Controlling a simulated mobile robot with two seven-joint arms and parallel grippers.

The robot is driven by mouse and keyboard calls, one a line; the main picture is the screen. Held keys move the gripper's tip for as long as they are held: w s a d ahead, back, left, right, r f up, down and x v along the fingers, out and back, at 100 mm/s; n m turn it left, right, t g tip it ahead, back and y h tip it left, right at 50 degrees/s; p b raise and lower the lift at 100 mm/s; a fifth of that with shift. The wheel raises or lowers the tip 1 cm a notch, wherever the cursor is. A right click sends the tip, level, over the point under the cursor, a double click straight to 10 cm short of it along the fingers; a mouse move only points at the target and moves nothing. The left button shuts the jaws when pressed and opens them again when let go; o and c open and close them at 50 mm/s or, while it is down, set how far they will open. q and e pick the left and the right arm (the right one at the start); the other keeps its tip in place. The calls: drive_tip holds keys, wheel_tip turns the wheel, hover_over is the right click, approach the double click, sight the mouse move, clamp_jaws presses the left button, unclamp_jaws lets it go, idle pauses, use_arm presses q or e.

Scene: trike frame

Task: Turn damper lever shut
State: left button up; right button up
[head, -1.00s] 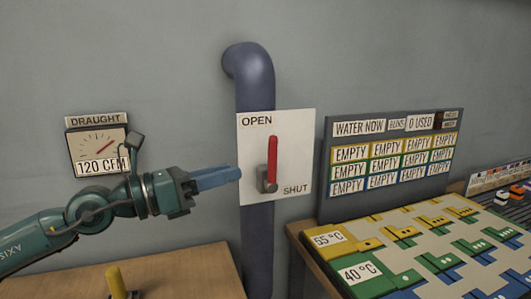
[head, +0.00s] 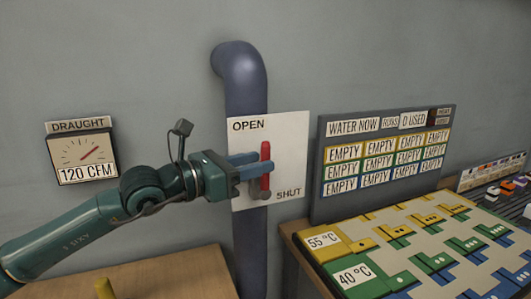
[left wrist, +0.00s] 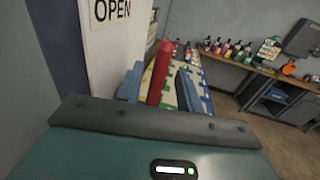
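The red damper lever (head: 265,158) stands upright on a white plate (head: 290,160) marked OPEN at the top and SHUT at the lower right. The plate is on a blue-grey pipe (head: 246,85). My left gripper (head: 258,166) is at the lever, its blue fingers open on either side of it. In the left wrist view the lever (left wrist: 161,72) rises between the two fingers, with gaps showing, so they do not look closed on it. The lever's pivot is partly hidden by the fingers. My right gripper is not in view.
A draught gauge (head: 80,158) reading 120 CFM hangs on the wall at left. A water board (head: 383,115) with EMPTY labels stands at right, behind a table of yellow, green and blue blocks (head: 405,245). A wooden table (head: 170,275) lies below my arm.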

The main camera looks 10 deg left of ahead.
use_arm(q)
drive_tip(key=shift+x, duration=1.5)
clamp_jaws()
